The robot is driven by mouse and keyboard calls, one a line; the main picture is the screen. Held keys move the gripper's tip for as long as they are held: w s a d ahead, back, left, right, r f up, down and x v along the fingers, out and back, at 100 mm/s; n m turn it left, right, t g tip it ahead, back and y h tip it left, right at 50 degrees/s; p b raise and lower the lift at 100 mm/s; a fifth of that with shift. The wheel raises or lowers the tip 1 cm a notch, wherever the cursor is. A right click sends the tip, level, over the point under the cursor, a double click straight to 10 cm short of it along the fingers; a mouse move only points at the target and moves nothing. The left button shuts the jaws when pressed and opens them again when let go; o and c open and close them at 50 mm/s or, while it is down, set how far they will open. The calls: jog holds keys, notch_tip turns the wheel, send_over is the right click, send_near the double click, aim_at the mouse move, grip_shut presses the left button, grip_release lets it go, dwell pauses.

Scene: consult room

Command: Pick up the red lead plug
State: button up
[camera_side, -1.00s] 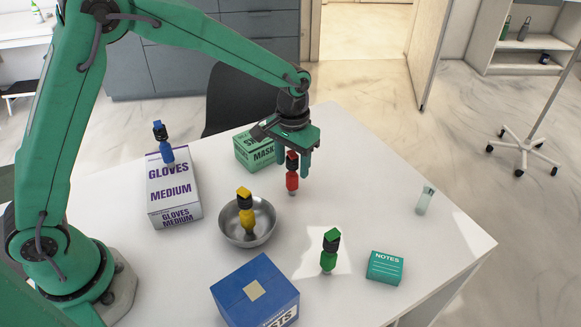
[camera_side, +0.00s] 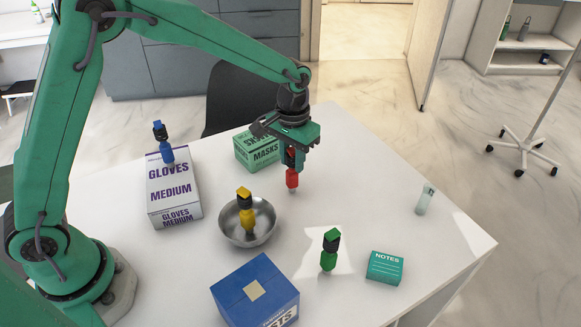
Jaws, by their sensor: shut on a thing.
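The red lead plug (camera_side: 292,179) stands upright on the white table, right of the steel bowl and in front of the green mask box. My gripper (camera_side: 293,160) points down over it, with its fingers shut around the upper part of the plug. The fingers hide most of the plug's top; its red lower body shows below them. The plug's lower tip appears at or very near the table top; I cannot tell whether it touches.
A yellow plug (camera_side: 246,212) stands in the steel bowl (camera_side: 268,232). A blue plug (camera_side: 163,146) stands on the gloves box (camera_side: 173,190). A green plug (camera_side: 329,252), notes box (camera_side: 385,267), blue box (camera_side: 254,290), mask box (camera_side: 257,151) and small bottle (camera_side: 425,199) are around. The right table area is mostly clear.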

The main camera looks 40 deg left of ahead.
aim_at(293, 150)
jog(key=shift+r, duration=0.5)
notch_tip(293, 150, up, 2)
jog(key=shift+r, duration=0.25)
jog(key=s+d+r, duration=0.6)
jog(key=s+d, duration=0.2)
jog(key=shift+s+r, duration=0.2)
jog(key=shift+r, duration=0.15)
